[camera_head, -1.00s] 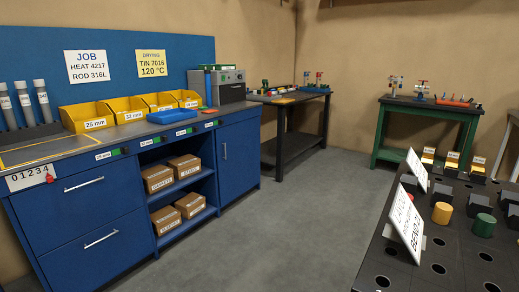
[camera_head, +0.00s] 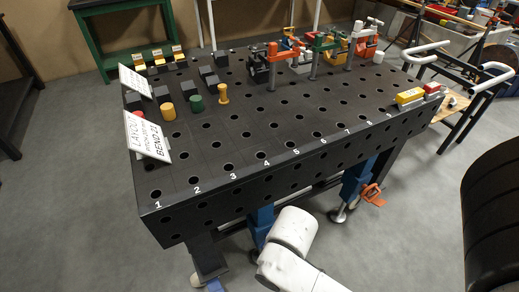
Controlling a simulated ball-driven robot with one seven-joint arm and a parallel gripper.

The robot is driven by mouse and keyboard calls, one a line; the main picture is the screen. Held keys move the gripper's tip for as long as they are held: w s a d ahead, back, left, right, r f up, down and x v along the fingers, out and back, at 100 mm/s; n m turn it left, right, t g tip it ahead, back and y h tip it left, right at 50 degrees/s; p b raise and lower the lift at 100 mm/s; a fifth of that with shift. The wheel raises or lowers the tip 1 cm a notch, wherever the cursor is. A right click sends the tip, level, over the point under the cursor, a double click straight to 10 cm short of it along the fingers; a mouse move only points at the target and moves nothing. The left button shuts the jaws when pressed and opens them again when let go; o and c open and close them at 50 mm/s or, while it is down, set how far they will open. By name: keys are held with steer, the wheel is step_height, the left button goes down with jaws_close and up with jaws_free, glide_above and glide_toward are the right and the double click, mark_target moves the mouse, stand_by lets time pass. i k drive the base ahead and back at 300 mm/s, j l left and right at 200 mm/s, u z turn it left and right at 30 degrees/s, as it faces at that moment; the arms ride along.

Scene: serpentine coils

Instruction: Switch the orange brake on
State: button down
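An orange part (camera_head: 373,195), which looks like a caster brake pedal, sits low by a blue table leg (camera_head: 357,180) near a wheel or foot (camera_head: 338,214), under the front of the black perforated table (camera_head: 215,160). It is small, and whether it is on or off cannot be told. White links of my own arm show at the bottom of the picture. My gripper is not in view.
Numbered holes line the table's front edge. Clamps with orange (camera_head: 278,52) and green (camera_head: 318,42) parts stand at its back. A white-railed frame (camera_head: 430,60) stands to the right. Grey floor (camera_head: 410,225) is clear right of the orange part. A large dark shape (camera_head: 495,215) fills the right edge.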

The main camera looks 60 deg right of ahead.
mark_target(378, 203)
steer(key=k+j+z, duration=0.1)
steer(key=k, duration=0.25)
steer(key=k+j+z, duration=0.1)
steer(key=k, duration=0.25)
steer(key=z, duration=2)
steer(key=i+j+z, duration=0.1)
steer(key=i, duration=0.25)
steer(key=i+j+z, duration=0.1)
steer(key=i+j, duration=0.25)
